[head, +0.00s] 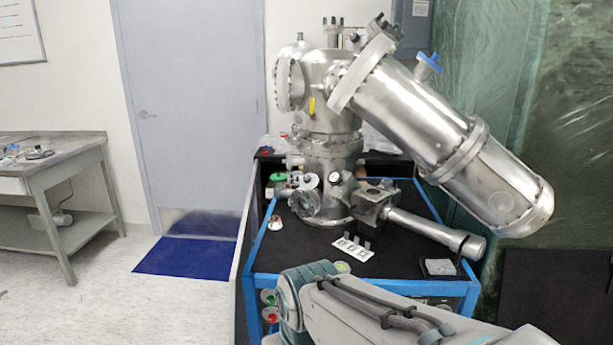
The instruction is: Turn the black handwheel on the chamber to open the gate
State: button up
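The steel vacuum chamber (330,125) stands upright on a black-topped cart (300,250) with a blue frame. A thick steel cylinder (425,120) slants from its upper part down to the right. I cannot make out a black handwheel for certain. A grey round fitting (304,203) sits low on the chamber's left front, and a dark block (372,200) sits low on its right. My arm crosses the bottom of the head view, in front of the cart. My gripper does not show.
A blue-handled valve (428,62) sits on the slanted cylinder. A horizontal steel tube (428,228) reaches right over the cart. A small white holder (353,249) lies on the cart top. A workbench (60,170) stands at left, with open floor and a blue mat (185,258) between.

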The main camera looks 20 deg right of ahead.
aim_at(335, 178)
jog(key=z, duration=0.5)
jog(key=i, duration=1.2)
jog(key=z, duration=0.05)
